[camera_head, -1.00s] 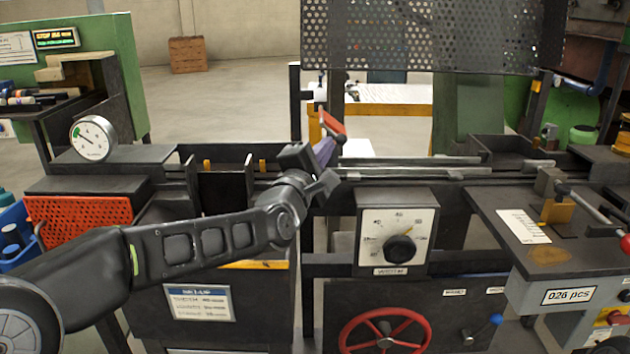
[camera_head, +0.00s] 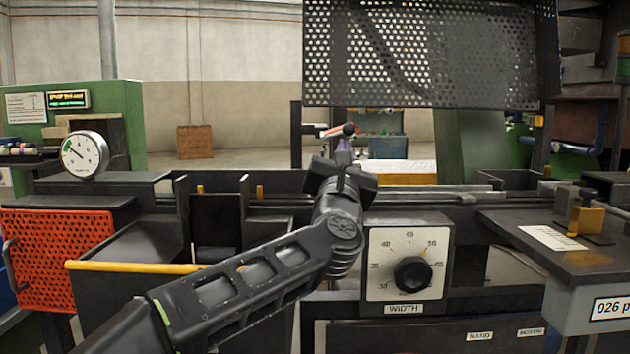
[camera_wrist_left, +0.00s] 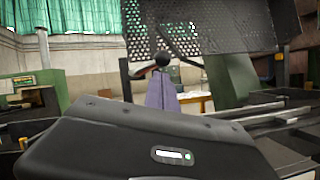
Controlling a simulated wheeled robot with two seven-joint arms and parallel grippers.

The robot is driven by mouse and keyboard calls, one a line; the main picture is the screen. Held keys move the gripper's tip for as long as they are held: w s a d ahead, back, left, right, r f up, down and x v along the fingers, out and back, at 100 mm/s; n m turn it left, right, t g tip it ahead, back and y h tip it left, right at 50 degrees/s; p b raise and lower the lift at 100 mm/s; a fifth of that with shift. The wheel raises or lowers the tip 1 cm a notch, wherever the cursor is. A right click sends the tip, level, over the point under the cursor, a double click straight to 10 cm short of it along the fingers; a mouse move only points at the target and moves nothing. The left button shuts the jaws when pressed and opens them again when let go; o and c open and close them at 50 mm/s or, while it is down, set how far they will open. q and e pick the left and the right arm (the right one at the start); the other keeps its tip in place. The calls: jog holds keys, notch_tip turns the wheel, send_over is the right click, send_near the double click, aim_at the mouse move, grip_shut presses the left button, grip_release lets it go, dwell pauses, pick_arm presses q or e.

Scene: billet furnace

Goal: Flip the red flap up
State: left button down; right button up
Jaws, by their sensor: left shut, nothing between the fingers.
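The small red flap (camera_head: 333,131) is beside a dark upright post behind the machine rail. It looks thin and nearly level in the head view, with a black ball knob (camera_head: 349,129) at its right end. In the left wrist view, the red flap (camera_wrist_left: 144,72) shows as a thin strip left of the black knob (camera_wrist_left: 163,60). My left gripper (camera_head: 343,148) is shut and empty, with its purple fingers (camera_wrist_left: 162,93) pointing forward just below the knob. I cannot tell whether they touch the flap or knob. My right gripper is out of view.
A dark perforated guard (camera_head: 430,55) hangs above and behind the gripper. The width dial box (camera_head: 408,262) stands right of my left forearm. A red perforated panel (camera_head: 60,258) and a round gauge (camera_head: 85,155) are at left. Open floor lies behind.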

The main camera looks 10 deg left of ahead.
pick_arm(q)
jog(key=shift+d+r+n+y+b, duration=0.15)
jog(key=shift+n+y+b, duration=0.4)
jog(key=shift+n, duration=0.55)
jog(key=shift+r, duration=0.1)
jog(key=s+f+b, duration=0.5)
jog(key=s+f, duration=0.2)
jog(key=s, duration=0.1)
jog(key=shift+s+f+b, duration=0.35)
jog(key=shift+f, duration=0.05)
